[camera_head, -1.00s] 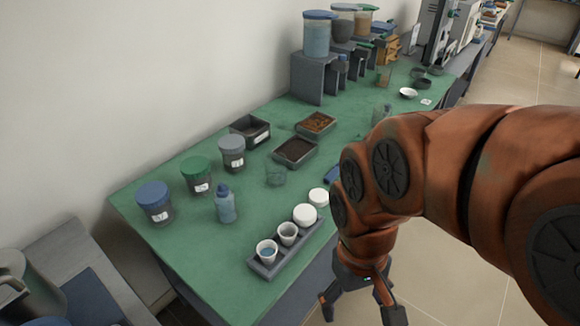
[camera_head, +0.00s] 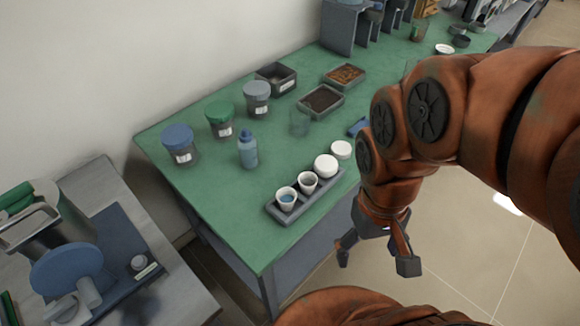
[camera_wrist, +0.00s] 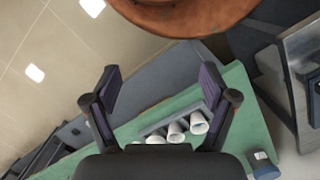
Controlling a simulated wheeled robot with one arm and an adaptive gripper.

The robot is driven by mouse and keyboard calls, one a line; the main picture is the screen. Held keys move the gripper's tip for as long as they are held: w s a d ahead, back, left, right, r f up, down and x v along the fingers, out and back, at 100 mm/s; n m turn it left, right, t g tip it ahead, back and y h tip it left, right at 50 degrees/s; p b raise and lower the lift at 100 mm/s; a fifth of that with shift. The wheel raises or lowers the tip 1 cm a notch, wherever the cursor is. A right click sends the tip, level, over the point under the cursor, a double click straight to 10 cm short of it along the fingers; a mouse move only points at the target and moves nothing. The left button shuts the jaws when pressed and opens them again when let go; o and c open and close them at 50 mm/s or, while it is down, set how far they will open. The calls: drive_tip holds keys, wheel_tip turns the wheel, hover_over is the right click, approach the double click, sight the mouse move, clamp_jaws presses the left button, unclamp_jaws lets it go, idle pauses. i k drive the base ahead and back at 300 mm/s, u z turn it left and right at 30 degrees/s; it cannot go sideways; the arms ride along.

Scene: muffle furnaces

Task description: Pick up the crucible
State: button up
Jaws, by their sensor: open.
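White crucibles stand in a grey rack (camera_head: 292,214) near the front edge of the green bench. The nearest crucible (camera_head: 286,198) is open with something blue inside. The open crucible (camera_head: 308,183) beside it looks greyish inside. A third crucible (camera_head: 326,166) appears covered by a white lid. My gripper (camera_head: 376,258) is open and empty, off the bench's front edge, right of the rack. In the wrist view my gripper (camera_wrist: 160,78) has its fingers spread, with white crucibles (camera_wrist: 177,132) partly visible between and below them.
A blue-capped bottle (camera_head: 247,150), a clear beaker (camera_head: 299,122) and lidded jars (camera_head: 220,121) stand behind the rack. Dark trays (camera_head: 322,101) lie farther back. A grey side table (camera_head: 170,296) with equipment is at lower left. Open floor lies right of the bench.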

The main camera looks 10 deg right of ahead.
sight(286, 197)
drive_tip(key=z, duration=2.05)
drive_tip(key=k, duration=1.15)
drive_tip(key=u, duration=2.15)
